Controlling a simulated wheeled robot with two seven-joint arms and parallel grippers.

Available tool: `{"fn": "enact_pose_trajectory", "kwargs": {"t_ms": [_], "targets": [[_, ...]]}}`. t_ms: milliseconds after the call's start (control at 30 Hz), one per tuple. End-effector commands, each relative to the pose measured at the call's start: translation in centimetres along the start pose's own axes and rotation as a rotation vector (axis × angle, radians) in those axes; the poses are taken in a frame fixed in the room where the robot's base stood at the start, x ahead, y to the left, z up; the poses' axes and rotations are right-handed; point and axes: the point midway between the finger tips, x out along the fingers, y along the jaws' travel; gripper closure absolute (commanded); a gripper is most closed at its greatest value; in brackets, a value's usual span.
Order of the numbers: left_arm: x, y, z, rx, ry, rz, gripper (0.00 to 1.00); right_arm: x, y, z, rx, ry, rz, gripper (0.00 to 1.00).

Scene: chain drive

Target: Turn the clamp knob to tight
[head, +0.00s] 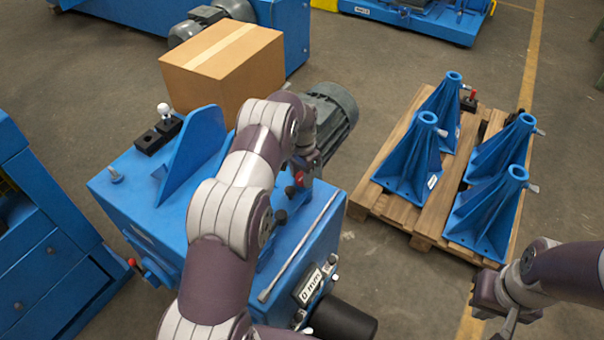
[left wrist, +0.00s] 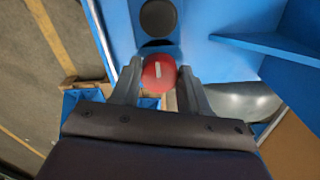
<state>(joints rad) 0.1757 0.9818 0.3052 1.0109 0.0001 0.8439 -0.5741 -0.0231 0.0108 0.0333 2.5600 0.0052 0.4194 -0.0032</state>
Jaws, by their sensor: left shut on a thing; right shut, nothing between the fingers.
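A red knob with a white mark line (left wrist: 158,73) sits between the fingers of my left gripper (left wrist: 160,88) in the left wrist view. The gripper is shut on it. In the head view my left gripper (head: 303,176) reaches down at the motor end of the blue machine (head: 150,210), and my arm hides part of the machine. My right gripper (head: 500,318) is shut and empty at the lower right, away from the machine.
A "0 mm" readout (head: 310,287) and a long thin rod (head: 298,245) are on the machine. A grey motor (head: 333,112) is behind my left gripper. A cardboard box (head: 222,65) stands at the back. A pallet (head: 425,225) holds several blue brackets; open floor lies between.

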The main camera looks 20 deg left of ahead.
Motion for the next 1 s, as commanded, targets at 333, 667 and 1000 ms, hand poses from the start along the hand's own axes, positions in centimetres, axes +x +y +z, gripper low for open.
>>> {"fn": "enact_pose_trajectory", "kwargs": {"t_ms": [333,667,1000], "targets": [[-0.1,-0.1,-0.1,0.020,0.002,-0.002,0.85,0.0,0.0,0.0,0.000,0.000,0.000,1.00],[-0.1,-0.1,0.0,0.019,0.001,-0.001,0.29,0.0,0.0,0.0,0.000,0.000,0.000,1.00],[-1.4,-0.1,-0.1,0.018,0.003,-0.002,0.29,0.0,0.0,0.0,0.000,0.000,0.000,1.00]]}}
